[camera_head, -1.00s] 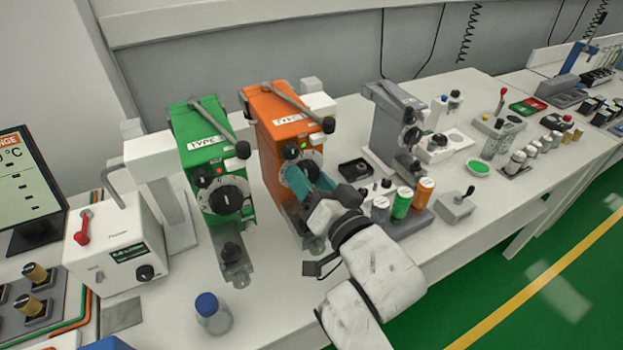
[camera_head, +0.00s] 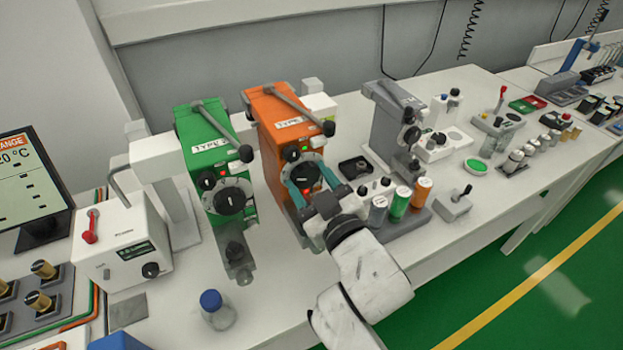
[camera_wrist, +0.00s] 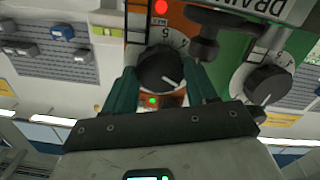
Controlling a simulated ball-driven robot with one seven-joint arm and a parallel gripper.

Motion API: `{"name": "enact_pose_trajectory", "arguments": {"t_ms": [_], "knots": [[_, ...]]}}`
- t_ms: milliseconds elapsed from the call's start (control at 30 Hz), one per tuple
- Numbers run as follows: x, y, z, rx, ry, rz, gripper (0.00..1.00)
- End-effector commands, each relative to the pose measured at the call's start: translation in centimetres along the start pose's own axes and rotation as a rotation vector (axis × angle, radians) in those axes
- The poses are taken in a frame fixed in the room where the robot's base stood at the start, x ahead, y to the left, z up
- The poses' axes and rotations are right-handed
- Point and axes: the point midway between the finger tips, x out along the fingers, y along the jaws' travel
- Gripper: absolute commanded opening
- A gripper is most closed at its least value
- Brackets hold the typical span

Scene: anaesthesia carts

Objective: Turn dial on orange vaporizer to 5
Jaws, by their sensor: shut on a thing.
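The orange vaporizer (camera_head: 268,108) stands upright on the white bench. Its black dial (camera_head: 305,174), ringed by a white scale, is on the front face; it also shows in the wrist view (camera_wrist: 160,68). My gripper (camera_head: 309,183) has its teal fingers on either side of the dial and is shut on it; the fingers also flank it in the wrist view (camera_wrist: 160,78). A white pointer line on the dial aims toward the lower right in the wrist view. Some scale numbers show, but I cannot tell the setting. A green light is lit near the dial.
The green vaporizer (camera_head: 200,135) with its own dial (camera_head: 230,200) stands close on the left, showing a red light. A grey unit (camera_head: 392,125) and coloured canisters (camera_head: 399,204) are on the right. A blue-capped bottle (camera_head: 216,310) is near the front edge.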

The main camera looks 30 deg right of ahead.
Motion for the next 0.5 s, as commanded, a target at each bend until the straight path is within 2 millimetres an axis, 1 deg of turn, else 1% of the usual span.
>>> {"name": "enact_pose_trajectory", "arguments": {"t_ms": [200,500], "knots": [[-0.02,-0.08,0.06,-0.175,-0.003,0.009,0.26],[-0.02,-0.12,0.08,-0.333,-0.003,0.018,0.26]]}}
